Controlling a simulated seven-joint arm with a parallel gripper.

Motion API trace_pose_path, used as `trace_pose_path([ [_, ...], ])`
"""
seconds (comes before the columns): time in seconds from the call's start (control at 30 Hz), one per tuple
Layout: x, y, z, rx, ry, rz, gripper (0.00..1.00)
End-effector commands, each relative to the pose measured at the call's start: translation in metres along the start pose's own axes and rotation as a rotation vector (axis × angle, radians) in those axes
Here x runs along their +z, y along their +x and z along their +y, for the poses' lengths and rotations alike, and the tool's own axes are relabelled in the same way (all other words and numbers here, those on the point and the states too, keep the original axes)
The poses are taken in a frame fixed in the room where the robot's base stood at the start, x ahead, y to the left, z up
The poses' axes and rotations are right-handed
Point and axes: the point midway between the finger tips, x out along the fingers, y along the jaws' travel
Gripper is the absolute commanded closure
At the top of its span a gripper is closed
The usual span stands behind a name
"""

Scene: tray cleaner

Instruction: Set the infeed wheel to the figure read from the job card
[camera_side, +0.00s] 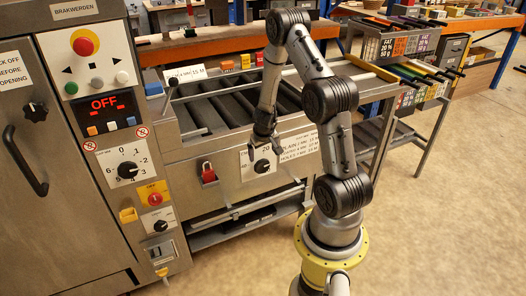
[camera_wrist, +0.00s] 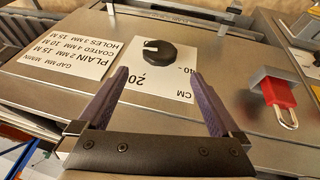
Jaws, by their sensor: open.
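A black round knob (camera_side: 262,166) sits on a white dial plate on the sloped front panel. In the wrist view the knob (camera_wrist: 160,52) has a white mark on its left part, and its plate (camera_wrist: 165,88) shows 20, 40 and CM upside down. No label in view names it the infeed wheel. My gripper (camera_side: 264,142) is just above the knob; in the wrist view its open purple fingers (camera_wrist: 160,73) are spread on the near side of the knob, apart from it. A printed card (camera_wrist: 65,53) beside it lists plain, coated and holes with MM and M figures.
A red padlock (camera_side: 208,172) hangs left of the dial. A control cabinet (camera_side: 85,180) with an OFF display (camera_side: 104,103) and a numbered dial (camera_side: 128,169) stands at left. Rollers (camera_side: 230,105) lie behind the panel. Open floor (camera_side: 430,220) is at right.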

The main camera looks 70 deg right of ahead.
Motion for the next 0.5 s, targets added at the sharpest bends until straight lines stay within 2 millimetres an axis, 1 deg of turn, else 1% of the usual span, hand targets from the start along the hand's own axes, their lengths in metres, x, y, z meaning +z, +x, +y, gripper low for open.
trace_pose_path([
  [0.13,0.0002,-0.0067,-0.0002,0.000,0.000,0.000,0.00],
  [0.5,0.0007,-0.0072,-0.0012,-0.005,0.012,-0.002,0.00],
])
